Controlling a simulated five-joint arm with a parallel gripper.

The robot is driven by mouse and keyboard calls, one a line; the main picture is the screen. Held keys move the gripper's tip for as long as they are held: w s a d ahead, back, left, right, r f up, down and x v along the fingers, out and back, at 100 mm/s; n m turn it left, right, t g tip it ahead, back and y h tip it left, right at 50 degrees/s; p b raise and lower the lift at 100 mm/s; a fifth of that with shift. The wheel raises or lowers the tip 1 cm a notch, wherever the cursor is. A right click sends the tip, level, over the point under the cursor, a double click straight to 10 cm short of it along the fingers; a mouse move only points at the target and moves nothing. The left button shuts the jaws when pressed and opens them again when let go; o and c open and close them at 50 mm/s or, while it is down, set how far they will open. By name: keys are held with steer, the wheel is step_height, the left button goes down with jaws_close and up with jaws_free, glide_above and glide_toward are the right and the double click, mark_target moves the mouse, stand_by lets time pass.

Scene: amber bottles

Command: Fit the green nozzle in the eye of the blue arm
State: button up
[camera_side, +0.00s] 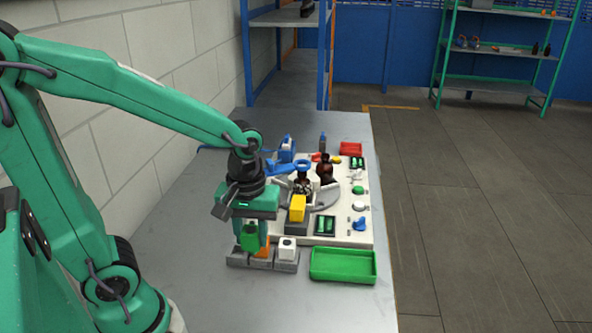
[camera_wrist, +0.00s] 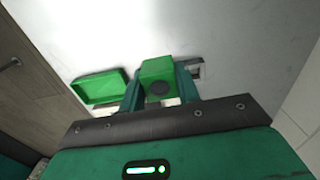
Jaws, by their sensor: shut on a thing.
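My gripper (camera_side: 250,246) points down over the grey holders at the near left of the white station. It is shut on the green nozzle (camera_side: 249,236). In the wrist view the green nozzle (camera_wrist: 157,70) is a green block with a dark round spot, between the two fingers of my gripper (camera_wrist: 160,88). The blue arm (camera_side: 279,168) stands farther back, and its ring-shaped eye (camera_side: 303,164) is above a dark bottle (camera_side: 303,185). Whether the nozzle's lower end touches the holder is hidden.
Grey holders (camera_side: 287,266) carry a white block (camera_side: 288,248) and an orange block (camera_side: 265,247). A green tray (camera_side: 343,278) lies to their right. A yellow block (camera_side: 297,209) and an amber bottle (camera_side: 325,168) stand on the station. The table's left front is bare.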

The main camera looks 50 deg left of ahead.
steer(key=w+a+r+n, duration=0.2)
steer(key=w+a, duration=0.3)
steer(key=w, duration=0.3)
steer(key=w+a+r+n, duration=0.2)
steer(key=w+a+r, duration=0.3)
steer(key=w, duration=0.4)
steer(key=w+a+r+n, duration=0.1)
steer(key=w+a+r, duration=0.2)
steer(key=w+a, duration=0.3)
steer(key=shift+w+a+r+n, duration=0.25)
steer(key=shift+w+n, duration=0.15)
steer(key=shift+w, duration=0.8)
steer(key=shift+f, duration=0.25)
steer(key=shift+f, duration=2.45)
steer(key=shift+f, duration=1.2)
steer(key=o, duration=1.5)
steer(key=shift+c, duration=0.2)
